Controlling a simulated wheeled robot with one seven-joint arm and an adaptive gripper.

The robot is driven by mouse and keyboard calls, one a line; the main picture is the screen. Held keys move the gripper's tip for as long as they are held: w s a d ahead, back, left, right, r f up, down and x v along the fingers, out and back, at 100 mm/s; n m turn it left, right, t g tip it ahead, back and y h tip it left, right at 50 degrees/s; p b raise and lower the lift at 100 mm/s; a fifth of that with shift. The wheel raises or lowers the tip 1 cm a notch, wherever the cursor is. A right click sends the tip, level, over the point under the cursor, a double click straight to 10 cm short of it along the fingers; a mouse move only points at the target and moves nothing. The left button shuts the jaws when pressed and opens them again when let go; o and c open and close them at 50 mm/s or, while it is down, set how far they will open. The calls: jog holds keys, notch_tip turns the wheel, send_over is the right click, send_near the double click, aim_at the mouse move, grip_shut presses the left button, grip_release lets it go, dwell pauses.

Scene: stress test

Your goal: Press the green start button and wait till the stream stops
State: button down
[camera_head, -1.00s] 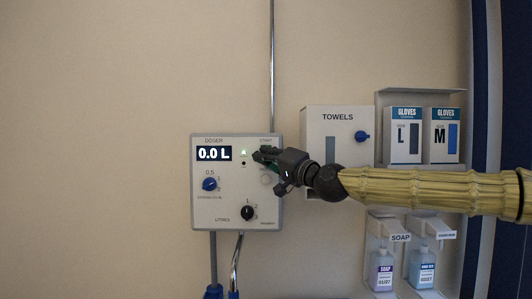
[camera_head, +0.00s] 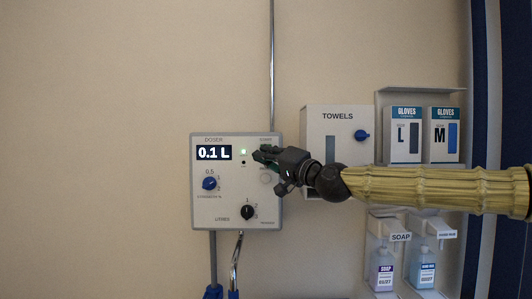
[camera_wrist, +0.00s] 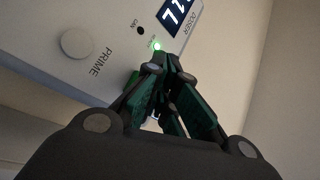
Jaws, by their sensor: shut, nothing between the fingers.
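The fingertips (camera_wrist: 168,62) cover the start button's place, so the button is hidden and contact cannot be told. A stream cannot be made out.
The blue strength knob (camera_head: 209,184), black litres knob (camera_head: 247,212) and round PRIME button (camera_wrist: 76,43) are on the box. A towel dispenser (camera_head: 338,132), glove boxes (camera_head: 405,136) and soap bottles (camera_head: 382,270) are to the right. The wall at left is bare.

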jog(key=s+b, duration=0.1)
jog(key=s, duration=0.4)
dwell(0.7)
jog(key=shift+a, duration=0.1)
dwell(0.5)
